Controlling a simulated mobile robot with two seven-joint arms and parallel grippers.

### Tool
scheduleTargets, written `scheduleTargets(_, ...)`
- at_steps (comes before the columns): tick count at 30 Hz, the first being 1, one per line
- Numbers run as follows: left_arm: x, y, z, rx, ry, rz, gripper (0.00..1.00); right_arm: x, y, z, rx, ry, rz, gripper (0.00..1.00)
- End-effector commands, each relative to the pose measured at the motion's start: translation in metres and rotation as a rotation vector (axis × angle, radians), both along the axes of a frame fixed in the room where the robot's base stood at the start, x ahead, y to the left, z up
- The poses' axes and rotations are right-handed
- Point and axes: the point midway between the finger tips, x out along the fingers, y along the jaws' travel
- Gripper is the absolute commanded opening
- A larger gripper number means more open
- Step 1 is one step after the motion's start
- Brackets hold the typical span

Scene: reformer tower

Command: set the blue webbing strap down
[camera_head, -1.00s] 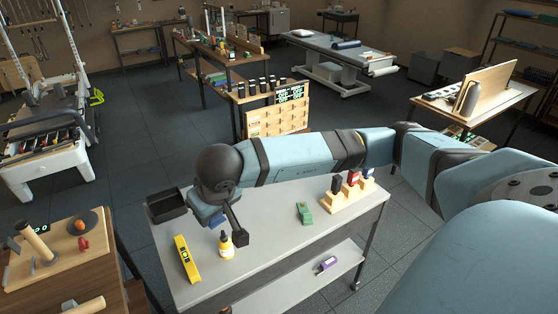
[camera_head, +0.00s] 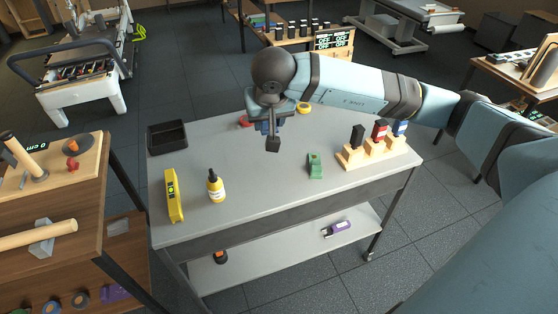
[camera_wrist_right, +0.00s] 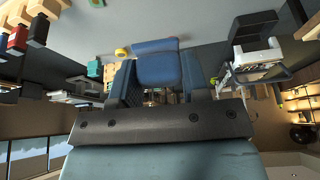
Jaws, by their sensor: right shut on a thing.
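The blue webbing strap (camera_wrist_right: 158,66) is a blue bundle between the fingers of my right gripper (camera_wrist_right: 155,88) in the wrist view. In the head view my right gripper (camera_head: 268,127) hangs over the back middle of the grey table (camera_head: 240,190), with a bit of blue strap (camera_head: 263,127) showing beside the dark finger. The gripper is shut on the strap. The wrist and fingers hide much of it in the head view, and I cannot tell whether it touches the tabletop. My left gripper is not in view.
On the table are a black tray (camera_head: 167,136), yellow level (camera_head: 174,196), yellow bottle (camera_head: 216,187), green item (camera_head: 315,166) and wooden block stand (camera_head: 373,150). A red item (camera_head: 245,121) and yellow item (camera_head: 303,107) lie close to the gripper. The front middle is clear.

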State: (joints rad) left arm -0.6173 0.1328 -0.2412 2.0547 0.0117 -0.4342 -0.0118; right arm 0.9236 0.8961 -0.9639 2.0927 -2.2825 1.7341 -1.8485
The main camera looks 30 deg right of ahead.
Motion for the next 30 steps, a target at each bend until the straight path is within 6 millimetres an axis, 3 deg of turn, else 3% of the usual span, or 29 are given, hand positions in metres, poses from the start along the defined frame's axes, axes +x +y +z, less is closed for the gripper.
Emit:
scheduleTargets(1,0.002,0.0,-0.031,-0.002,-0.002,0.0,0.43,0.006,-0.009,-0.029,0.002,-0.001,-0.049,0.15)
scheduleTargets(7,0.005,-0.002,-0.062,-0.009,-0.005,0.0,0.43,0.02,-0.037,-0.056,0.009,0.002,-0.204,0.15)
scheduleTargets(14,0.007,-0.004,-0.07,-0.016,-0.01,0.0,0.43,0.025,-0.052,-0.066,0.015,0.007,-0.281,0.15)
scheduleTargets(17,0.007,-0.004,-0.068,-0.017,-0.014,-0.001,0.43,0.025,-0.053,-0.079,0.015,0.01,-0.288,0.15)
scheduleTargets(30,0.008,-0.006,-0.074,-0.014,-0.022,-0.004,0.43,0.024,-0.052,-0.192,0.016,0.012,-0.287,0.15)
